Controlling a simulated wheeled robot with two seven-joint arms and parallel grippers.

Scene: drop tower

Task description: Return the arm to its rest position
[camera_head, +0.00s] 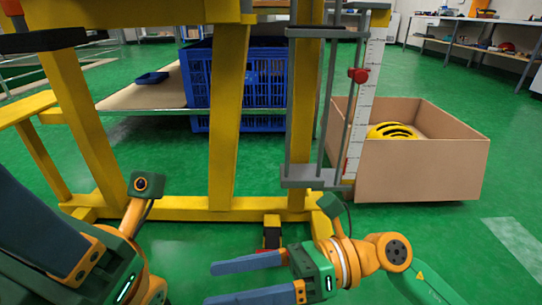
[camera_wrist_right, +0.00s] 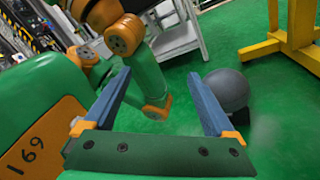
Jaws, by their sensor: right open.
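My right gripper (camera_head: 210,283) is open and empty. It is low in the head view, in front of the yellow tower's base bar, with its blue-grey fingers pointing left. In the right wrist view its two fingers (camera_wrist_right: 159,73) stand wide apart with nothing held between them. My left arm comes in at the lower left of the head view, with a large dark blue-grey finger part of the left gripper (camera_head: 40,225) close to the camera. The rest of that gripper is cut off, so its opening does not show.
A cardboard box (camera_head: 420,172) holding a yellow helmet (camera_head: 391,131) stands right. A blue crate (camera_head: 265,85) is behind. Green floor is clear at lower right.

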